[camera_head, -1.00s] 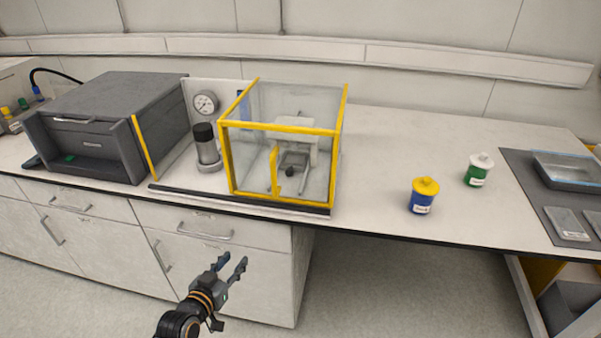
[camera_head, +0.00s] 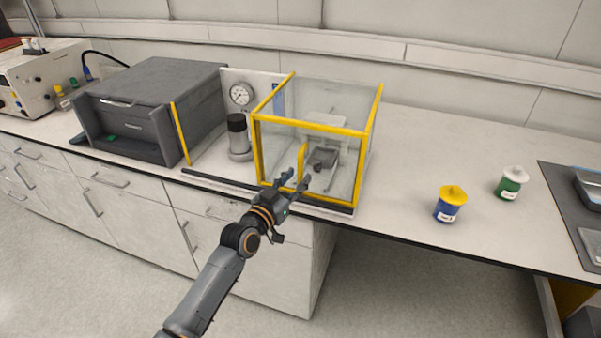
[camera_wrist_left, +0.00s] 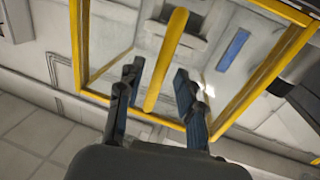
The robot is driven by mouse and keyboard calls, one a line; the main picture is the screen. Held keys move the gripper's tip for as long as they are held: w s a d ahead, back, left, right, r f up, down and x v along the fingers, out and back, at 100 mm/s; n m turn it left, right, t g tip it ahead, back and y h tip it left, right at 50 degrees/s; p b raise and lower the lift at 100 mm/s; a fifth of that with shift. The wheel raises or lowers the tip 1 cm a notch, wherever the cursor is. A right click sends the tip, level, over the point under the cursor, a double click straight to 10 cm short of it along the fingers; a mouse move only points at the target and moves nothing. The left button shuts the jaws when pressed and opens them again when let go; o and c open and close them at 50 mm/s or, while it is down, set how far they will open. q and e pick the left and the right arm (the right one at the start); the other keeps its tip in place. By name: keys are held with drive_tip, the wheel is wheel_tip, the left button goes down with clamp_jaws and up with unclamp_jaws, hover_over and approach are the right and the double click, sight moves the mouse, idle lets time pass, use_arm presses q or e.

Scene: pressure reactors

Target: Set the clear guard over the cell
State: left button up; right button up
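The clear guard (camera_head: 312,127) is a see-through box with yellow edges, standing upright on the bench. An upright yellow handle bar (camera_wrist_left: 165,62) is on its front. My left gripper (camera_head: 297,180) is at the guard's lower front, its fingers open. In the left wrist view its two fingers (camera_wrist_left: 157,85) lie on either side of the handle bar, with gaps showing. A grey metal cylinder with a black top (camera_head: 238,140), perhaps the cell, stands uncovered just left of the guard. A grey fixture (camera_head: 322,150) shows through the guard's panels. My right gripper is not in view.
A pressure gauge (camera_head: 241,94) is on a pale panel behind the cylinder. A dark grey cabinet (camera_head: 150,105) stands to the left. A dark rail (camera_head: 225,188) runs along the front. A blue jar (camera_head: 449,207) and green jar (camera_head: 510,184) stand to the right, with clear bench between.

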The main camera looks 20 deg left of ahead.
use_arm(q)
drive_tip(key=shift+x, duration=1.35)
drive_tip(key=shift+c, duration=0.2)
clamp_jaws()
